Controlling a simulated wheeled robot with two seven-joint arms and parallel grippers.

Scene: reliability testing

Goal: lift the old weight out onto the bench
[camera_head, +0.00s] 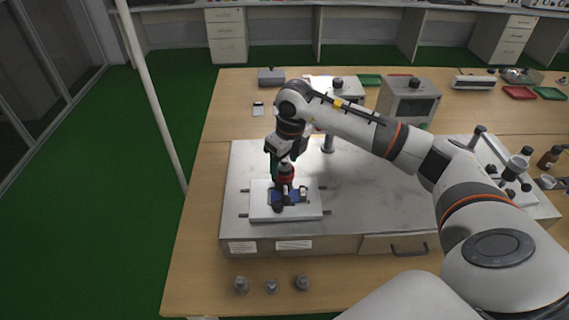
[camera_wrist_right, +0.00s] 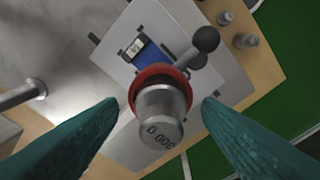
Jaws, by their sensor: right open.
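A metal weight (camera_wrist_right: 160,115) with upside-down digits on its end sits in a red ring-shaped seat (camera_wrist_right: 157,74) on a small device in the right wrist view. The red seat also shows in the head view (camera_head: 286,173), where my gripper partly hides the weight. My right gripper (camera_head: 283,158) is above the device. Its two teal fingers are open in the wrist view, one either side of the weight, with gaps visible. The wooden bench (camera_head: 195,270) lies around the grey slab. My left gripper is not in view.
The device stands on a white plate (camera_head: 258,208) on the grey metal slab (camera_head: 360,200). A dark ball-ended arm (camera_wrist_right: 205,40) juts beside the seat. Three small weights (camera_head: 271,287) stand on the front bench strip, with bare wood around them. Bottles and instruments stand right.

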